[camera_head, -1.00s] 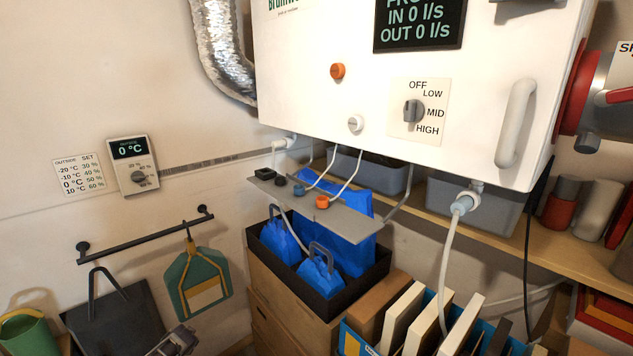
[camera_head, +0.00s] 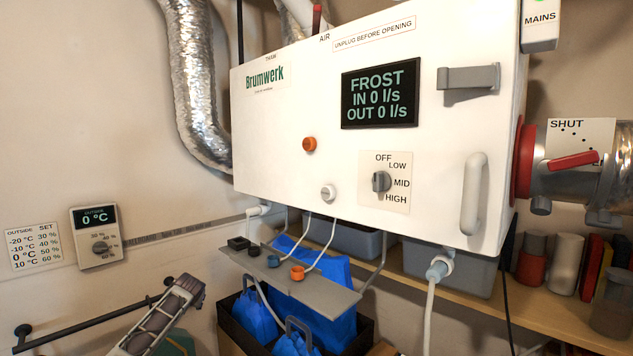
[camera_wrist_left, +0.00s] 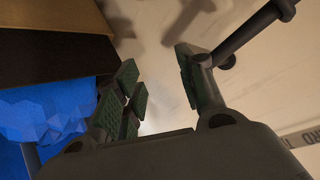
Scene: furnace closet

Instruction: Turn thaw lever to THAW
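The white Brumwerk unit (camera_head: 290,110) hangs on the wall in the head view. Small lettering reading THAW (camera_head: 271,57) and AIR (camera_head: 325,37) shows along its top edge. A short red upright piece (camera_head: 316,18) stands behind that edge close to AIR; it may be the thaw lever, but its lower part is hidden. My left gripper (camera_wrist_left: 155,82) is open and empty in the left wrist view, its green-padded fingers apart. My left arm's end also shows at the lower left of the head view, below and left of the unit. My right gripper is not in view.
A wall rail (camera_head: 90,322) lies by my left arm and shows close to a finger in the wrist view. A grey drip shelf (camera_head: 320,291) with tubes hangs below the unit, above blue bags (camera_head: 325,305). A silver duct (camera_head: 195,90) rises left of the unit.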

